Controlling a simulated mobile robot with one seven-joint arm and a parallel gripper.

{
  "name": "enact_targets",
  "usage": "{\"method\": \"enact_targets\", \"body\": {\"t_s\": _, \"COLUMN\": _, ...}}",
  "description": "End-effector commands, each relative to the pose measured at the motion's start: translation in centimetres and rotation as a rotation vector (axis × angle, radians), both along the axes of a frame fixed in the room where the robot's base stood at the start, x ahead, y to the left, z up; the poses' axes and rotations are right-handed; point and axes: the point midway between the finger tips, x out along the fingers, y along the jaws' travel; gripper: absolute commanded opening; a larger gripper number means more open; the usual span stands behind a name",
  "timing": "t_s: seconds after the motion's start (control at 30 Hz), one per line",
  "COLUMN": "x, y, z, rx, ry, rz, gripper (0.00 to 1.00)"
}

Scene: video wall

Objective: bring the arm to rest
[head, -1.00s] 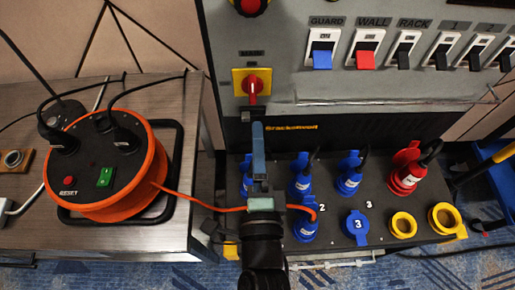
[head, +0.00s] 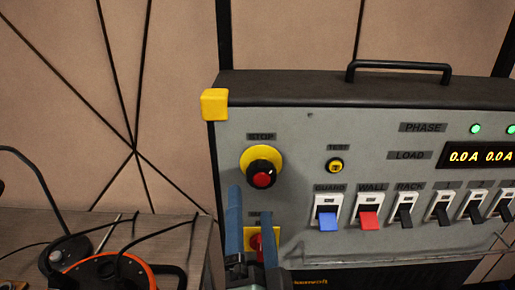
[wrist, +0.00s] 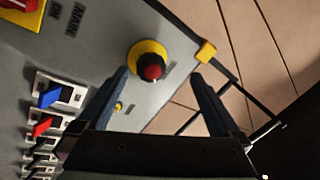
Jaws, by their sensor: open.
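My gripper (head: 251,200) is open and empty. In the head view its two blue fingers point up in front of the lower left of the grey power panel (head: 300,150), partly covering the red and yellow main switch (head: 255,246). In the wrist view the fingers of my gripper (wrist: 160,76) stand apart, with the red stop button (wrist: 151,72) on its yellow ring showing between them. The stop button also shows in the head view (head: 262,180), just above the fingers. I cannot tell the gap between fingers and panel.
Blue (head: 327,218) and red (head: 368,218) switches and several black ones line the panel. A yellow test button (head: 335,166) and a lit load display (head: 482,156) sit above. An orange cable reel (head: 105,272) is on the bench at lower left. The wall behind is bare.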

Motion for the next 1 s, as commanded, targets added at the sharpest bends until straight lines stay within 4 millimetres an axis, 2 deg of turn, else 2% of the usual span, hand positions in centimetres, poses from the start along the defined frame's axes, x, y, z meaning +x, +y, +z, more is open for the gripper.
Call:
{"method": "enact_targets", "body": {"t_s": 0.03, "x": 0.4, "y": 0.3, "z": 4.7, "rx": -0.095, "ry": -0.071, "rz": -0.022, "gripper": 1.00}}
{"method": "enact_targets", "body": {"t_s": 0.17, "x": 0.2, "y": 0.6, "z": 13.7, "rx": -0.334, "ry": -0.215, "rz": -0.118, "gripper": 1.00}}
{"method": "enact_targets", "body": {"t_s": 0.2, "x": -0.2, "y": 0.6, "z": 16.6, "rx": -0.406, "ry": -0.260, "rz": -0.158, "gripper": 1.00}}
{"method": "enact_targets", "body": {"t_s": 0.3, "x": -1.9, "y": 0.5, "z": 23.6, "rx": -0.578, "ry": -0.364, "rz": -0.279, "gripper": 1.00}}
{"method": "enact_targets", "body": {"t_s": 0.4, "x": -4.0, "y": 0.1, "z": 29.1, "rx": -0.713, "ry": -0.443, "rz": -0.403, "gripper": 1.00}}
{"method": "enact_targets", "body": {"t_s": 0.5, "x": -6.0, "y": -0.2, "z": 32.9, "rx": -0.804, "ry": -0.492, "rz": -0.508, "gripper": 1.00}}
{"method": "enact_targets", "body": {"t_s": 0.6, "x": -7.2, "y": -0.5, "z": 35.0, "rx": -0.857, "ry": -0.516, "rz": -0.575, "gripper": 1.00}}
{"method": "enact_targets", "body": {"t_s": 0.7, "x": -7.8, "y": -0.6, "z": 35.8, "rx": -0.880, "ry": -0.523, "rz": -0.606, "gripper": 1.00}}
{"method": "enact_targets", "body": {"t_s": 1.0, "x": -7.9, "y": -0.6, "z": 35.8, "rx": -0.883, "ry": -0.524, "rz": -0.609, "gripper": 1.00}}
